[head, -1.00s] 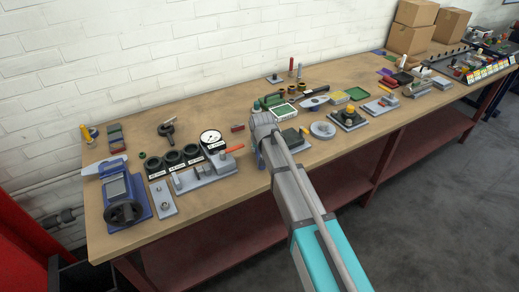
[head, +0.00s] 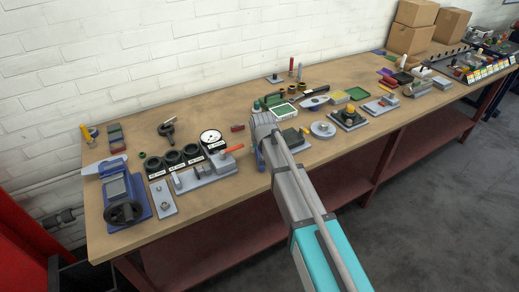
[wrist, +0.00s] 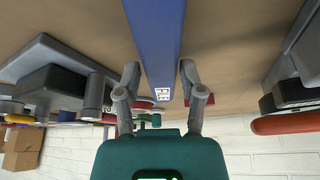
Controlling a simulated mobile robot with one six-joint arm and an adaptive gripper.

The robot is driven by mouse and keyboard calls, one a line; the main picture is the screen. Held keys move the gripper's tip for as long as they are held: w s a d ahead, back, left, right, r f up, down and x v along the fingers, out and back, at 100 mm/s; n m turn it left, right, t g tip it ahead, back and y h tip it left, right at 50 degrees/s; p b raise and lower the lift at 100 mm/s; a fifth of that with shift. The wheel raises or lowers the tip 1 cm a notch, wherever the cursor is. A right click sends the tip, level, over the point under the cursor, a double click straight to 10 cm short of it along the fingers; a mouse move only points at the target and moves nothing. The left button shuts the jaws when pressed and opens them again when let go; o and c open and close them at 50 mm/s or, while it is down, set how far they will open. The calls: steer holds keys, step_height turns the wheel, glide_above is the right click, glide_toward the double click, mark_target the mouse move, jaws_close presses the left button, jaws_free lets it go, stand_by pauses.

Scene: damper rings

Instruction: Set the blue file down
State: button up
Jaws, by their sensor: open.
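The blue file (wrist: 158,40) shows in the wrist view as a long blue bar running from the top edge to between my fingers, with a small white marking at its near end. My gripper (wrist: 160,82) is open around it, with a visible gap on each side. The brown bench top (wrist: 230,45) lies behind the file; I cannot tell whether they touch. In the head view my gripper (head: 262,150) is over the bench's front part, and my arm hides most of what is there. A small bit of blue shows beside it.
A dial gauge fixture (head: 210,160) with an orange-handled clamp stands left of my gripper. A green-and-white box (head: 284,113) is behind it, and a round grey disc (head: 323,129) is to its right. Some bare bench shows at the back left.

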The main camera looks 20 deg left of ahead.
steer(key=o, duration=0.6)
steer(key=shift+c, duration=0.2)
steer(key=shift+r, duration=0.1)
stand_by(0.3)
